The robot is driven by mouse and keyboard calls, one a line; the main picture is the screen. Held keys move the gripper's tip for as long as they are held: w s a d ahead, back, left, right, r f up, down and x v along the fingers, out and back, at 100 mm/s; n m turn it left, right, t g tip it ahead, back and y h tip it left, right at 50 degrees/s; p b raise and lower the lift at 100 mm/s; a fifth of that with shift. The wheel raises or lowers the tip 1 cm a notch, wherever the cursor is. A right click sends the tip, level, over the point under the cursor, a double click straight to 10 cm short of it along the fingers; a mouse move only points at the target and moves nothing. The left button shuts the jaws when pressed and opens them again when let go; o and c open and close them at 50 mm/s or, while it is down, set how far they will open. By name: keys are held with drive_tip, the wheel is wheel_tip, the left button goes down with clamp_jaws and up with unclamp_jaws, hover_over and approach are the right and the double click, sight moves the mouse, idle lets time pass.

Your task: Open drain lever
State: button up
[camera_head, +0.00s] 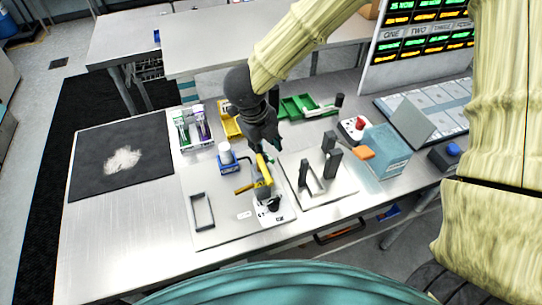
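My arm reaches in from the top, and my dark gripper (268,147) points down over the middle of the metal table. A small fixture with yellow lever-like parts (263,174) stands just below the gripper in the picture, on a white base (270,212). One yellow part points up toward the gripper and another sticks out to the left. The fingertips are close to the upper yellow part; I cannot tell whether they touch it. The fingers are too small and dark to show whether they are open or shut. Which yellow part is the drain lever is unclear.
A blue holder with a white cup (226,155) stands left of the fixture. Dark upright handles (331,160) stand on a plate to the right, near a clear teal box (388,150). A red button box (354,128) is behind. A black mat (95,165) lies left.

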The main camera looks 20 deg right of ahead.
sight(272, 161)
drive_tip(key=shift+p+x, duration=0.45)
drive_tip(key=shift+x, duration=2.7)
clamp_jaws()
